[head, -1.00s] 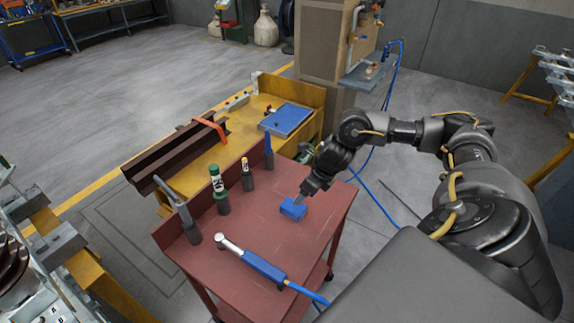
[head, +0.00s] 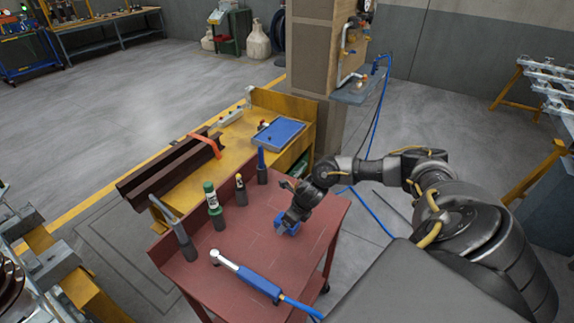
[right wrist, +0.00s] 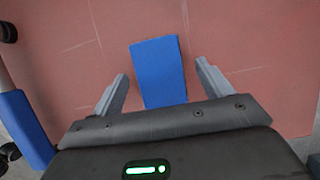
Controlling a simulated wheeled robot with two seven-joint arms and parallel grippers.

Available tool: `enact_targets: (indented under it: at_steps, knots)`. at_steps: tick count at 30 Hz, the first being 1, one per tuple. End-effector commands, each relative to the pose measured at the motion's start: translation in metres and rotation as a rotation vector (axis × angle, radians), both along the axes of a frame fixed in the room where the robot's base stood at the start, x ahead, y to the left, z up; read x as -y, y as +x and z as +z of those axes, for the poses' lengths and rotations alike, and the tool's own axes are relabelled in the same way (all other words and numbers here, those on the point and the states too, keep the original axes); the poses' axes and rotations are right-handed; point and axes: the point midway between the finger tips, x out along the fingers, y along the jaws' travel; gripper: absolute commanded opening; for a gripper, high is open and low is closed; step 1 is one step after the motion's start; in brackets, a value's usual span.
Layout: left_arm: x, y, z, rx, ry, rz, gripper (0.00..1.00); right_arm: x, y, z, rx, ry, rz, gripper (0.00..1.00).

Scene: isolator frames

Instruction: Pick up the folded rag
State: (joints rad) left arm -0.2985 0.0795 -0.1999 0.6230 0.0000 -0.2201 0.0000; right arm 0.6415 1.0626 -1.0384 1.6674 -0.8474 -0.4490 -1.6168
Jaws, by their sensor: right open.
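The folded rag (head: 290,229) is a small blue block-like piece on the red cart top, partly hidden by my right gripper (head: 287,222) in the head view. In the right wrist view the rag (right wrist: 158,70) lies flat on the red surface, between and ahead of the two fingers. My right gripper (right wrist: 160,85) is open, one grey finger on each side of the rag with a gap on both sides. I cannot tell whether the fingertips touch the cart top. My left gripper is not in view.
On the red cart (head: 255,222) lies a blue-handled tool (head: 248,277) with a blue hose. A green-capped bottle (head: 212,205) and several upright tools line its left side. A yellow bench (head: 235,135) with a steel beam (head: 165,172) and a blue tray (head: 278,133) stands behind.

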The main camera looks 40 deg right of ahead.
Motion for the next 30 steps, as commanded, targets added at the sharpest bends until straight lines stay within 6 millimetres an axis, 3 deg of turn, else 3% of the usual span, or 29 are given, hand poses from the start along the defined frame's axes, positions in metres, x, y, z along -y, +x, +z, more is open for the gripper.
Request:
enact_targets:
  at_steps: [9, 20, 30]
  knots:
    - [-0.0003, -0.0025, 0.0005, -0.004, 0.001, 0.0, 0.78, -0.0007, 0.0022, -0.0062, 0.0, 0.0, 0.0, 0.78]
    - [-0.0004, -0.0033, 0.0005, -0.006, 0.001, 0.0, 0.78, -0.0006, 0.0021, -0.0058, 0.0, 0.0, 0.0, 0.31]
    - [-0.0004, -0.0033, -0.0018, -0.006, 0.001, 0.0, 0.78, -0.0007, 0.0024, -0.0029, 0.001, 0.0, 0.001, 0.3]
